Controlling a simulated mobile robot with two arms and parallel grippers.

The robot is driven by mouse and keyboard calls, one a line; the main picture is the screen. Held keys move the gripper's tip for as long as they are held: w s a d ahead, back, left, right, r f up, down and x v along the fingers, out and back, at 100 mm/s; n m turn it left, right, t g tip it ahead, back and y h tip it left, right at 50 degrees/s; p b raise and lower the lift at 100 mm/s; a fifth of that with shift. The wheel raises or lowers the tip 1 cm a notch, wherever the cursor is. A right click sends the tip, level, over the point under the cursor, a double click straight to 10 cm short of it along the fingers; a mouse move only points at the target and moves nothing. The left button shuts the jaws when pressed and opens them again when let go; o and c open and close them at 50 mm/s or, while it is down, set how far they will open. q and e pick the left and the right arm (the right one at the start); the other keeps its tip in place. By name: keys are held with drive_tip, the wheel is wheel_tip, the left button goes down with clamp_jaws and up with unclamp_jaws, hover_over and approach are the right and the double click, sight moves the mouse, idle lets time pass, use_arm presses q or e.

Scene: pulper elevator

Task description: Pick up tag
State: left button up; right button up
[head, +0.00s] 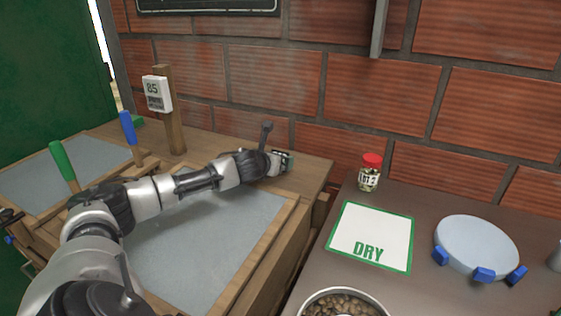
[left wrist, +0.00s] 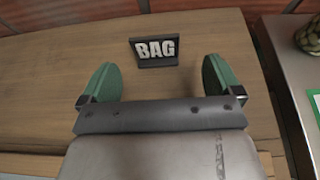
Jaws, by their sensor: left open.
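A small dark tag (left wrist: 156,52) with the white word BAG stands on the wooden top in the left wrist view. My left gripper (left wrist: 158,74) is open, with its two green fingers spread. The tag lies just beyond the fingertips, roughly centred between them, and nothing is held. In the head view the left gripper (head: 283,161) is at the back right of the wooden bench, close to the brick wall. There the tag cannot be clearly told apart from the gripper. My right gripper is not in view.
A wooden post with a white card (head: 157,93) stands left of my arm. Blue (head: 128,127) and green (head: 62,161) handles are further left. On the right counter are a red-lidded jar (head: 370,173), a DRY mat (head: 371,236), a round pale disc (head: 476,244) and a bowl (head: 344,293).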

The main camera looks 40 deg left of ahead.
use_arm(q)
drive_tip(key=shift+a+x, duration=0.1)
drive_tip(key=shift+x, duration=1.4)
drive_tip(key=shift+a+x, duration=0.15)
drive_tip(key=shift+x, duration=1.4)
drive_tip(key=shift+r, duration=0.15)
drive_tip(key=c, duration=1)
